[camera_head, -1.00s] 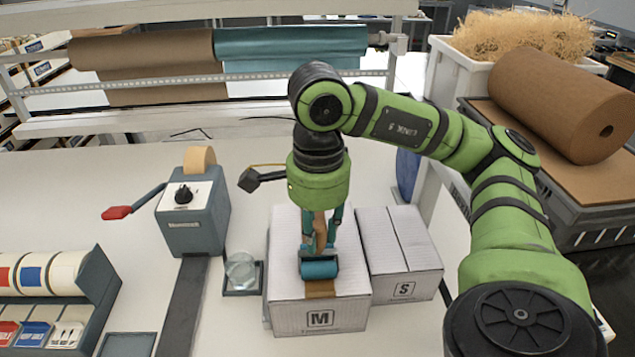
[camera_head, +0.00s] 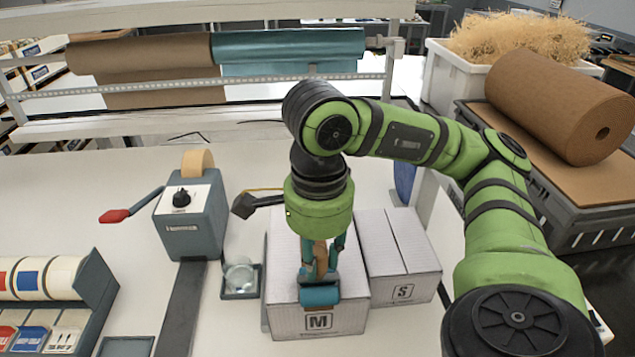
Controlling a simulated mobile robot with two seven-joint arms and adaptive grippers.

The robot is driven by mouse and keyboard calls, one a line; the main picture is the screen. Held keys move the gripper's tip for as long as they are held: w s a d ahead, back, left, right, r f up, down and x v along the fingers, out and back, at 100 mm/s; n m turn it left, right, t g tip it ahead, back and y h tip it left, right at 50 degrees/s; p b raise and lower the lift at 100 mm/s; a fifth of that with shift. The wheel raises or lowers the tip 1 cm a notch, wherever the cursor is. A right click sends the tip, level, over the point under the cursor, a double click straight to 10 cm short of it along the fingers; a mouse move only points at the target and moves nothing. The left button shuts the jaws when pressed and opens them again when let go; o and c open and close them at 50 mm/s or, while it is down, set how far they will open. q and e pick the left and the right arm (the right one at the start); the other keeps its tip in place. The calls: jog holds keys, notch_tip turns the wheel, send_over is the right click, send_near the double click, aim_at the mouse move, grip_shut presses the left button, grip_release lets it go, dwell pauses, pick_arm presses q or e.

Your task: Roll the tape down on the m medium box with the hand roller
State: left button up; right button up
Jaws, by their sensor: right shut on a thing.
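The white M box (camera_head: 352,318) stands closed on the table, with its M label on the front face. My right gripper (camera_head: 320,262) points down over the box and is shut on the hand roller's wooden handle. The hand roller's teal cylinder (camera_head: 320,295) lies at the front top edge of the box, just above the M label. The brown tape on the box top is hidden behind the roller and gripper. Whether the roller presses on the surface is hard to tell. My left gripper is not in view.
The S box (camera_head: 400,250) stands close against the right side of the M box. A tape dispenser (camera_head: 190,220) with a red-tipped lever and a small tray (camera_head: 240,292) with a glass-like object are to the left. Rolls of paper hang behind.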

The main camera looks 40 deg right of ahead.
jog(key=shift+r+p, duration=1.45)
jog(key=shift+r, duration=0.7)
jog(key=shift+r+p, duration=0.85)
jog(key=shift+r, duration=0.1)
jog(key=shift+f, duration=0.1)
